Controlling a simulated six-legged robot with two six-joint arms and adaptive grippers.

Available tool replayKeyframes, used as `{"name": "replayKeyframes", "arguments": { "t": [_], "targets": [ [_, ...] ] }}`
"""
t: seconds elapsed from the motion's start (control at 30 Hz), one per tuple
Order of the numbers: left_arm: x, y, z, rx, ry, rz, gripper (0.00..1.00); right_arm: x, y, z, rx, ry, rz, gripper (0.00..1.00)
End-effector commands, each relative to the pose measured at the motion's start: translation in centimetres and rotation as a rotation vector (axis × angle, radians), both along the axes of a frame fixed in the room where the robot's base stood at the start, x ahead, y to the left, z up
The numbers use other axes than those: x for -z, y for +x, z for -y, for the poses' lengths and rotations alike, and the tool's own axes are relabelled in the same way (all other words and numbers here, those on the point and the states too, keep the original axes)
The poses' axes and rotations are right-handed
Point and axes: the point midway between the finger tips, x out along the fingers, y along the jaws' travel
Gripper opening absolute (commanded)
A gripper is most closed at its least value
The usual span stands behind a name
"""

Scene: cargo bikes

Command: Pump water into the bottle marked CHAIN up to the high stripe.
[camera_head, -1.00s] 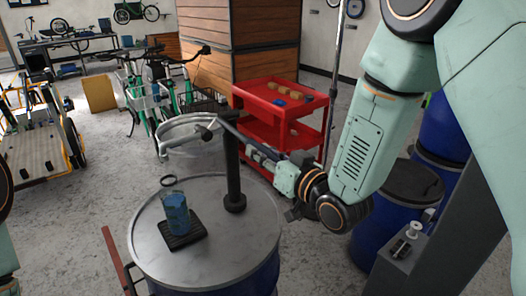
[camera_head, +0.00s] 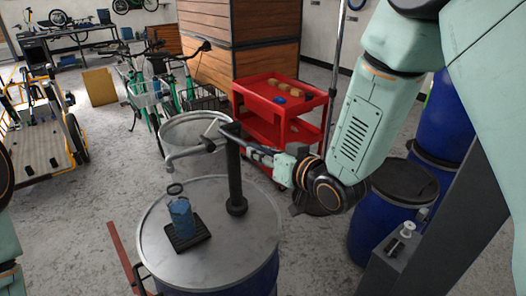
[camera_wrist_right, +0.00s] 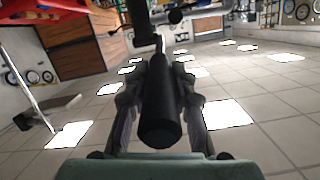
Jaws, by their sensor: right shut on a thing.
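A clear bottle (camera_head: 181,218) holding blue water stands upright on a black pad (camera_head: 188,240) on the metal drum lid (camera_head: 224,244). A dark ring (camera_head: 174,189) shows at its top. I cannot read its marking or make out a stripe. The black hand pump (camera_head: 235,178) rises from the lid, its grey spout (camera_head: 184,155) pointing left above the bottle. My right gripper (camera_head: 267,159) is shut on the outer end of the pump lever (camera_head: 236,138); the black grip (camera_wrist_right: 161,105) sits between its fingers in the wrist view. My left gripper is outside the view.
A red cart (camera_head: 262,101) with small items stands behind the pump. Blue barrels (camera_head: 377,237) stand on the right. A metal tub (camera_head: 195,128) and bikes (camera_head: 160,90) are behind. A red bar (camera_head: 122,255) is at the drum's left.

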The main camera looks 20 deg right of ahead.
Motion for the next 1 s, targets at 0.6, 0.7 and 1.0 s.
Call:
{"name": "replayKeyframes", "arguments": {
  "t": [0.6,0.7,1.0],
  "targets": [
    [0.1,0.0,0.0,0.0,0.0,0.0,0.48,-0.2,0.1,0.0,0.001,0.001,0.009,0.48],
    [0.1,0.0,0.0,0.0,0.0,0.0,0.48,-0.2,0.1,0.0,0.001,0.002,0.008,0.48],
    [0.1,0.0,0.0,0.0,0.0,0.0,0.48,-0.9,-2.8,1.2,0.005,0.006,0.007,0.48]
  ]
}}
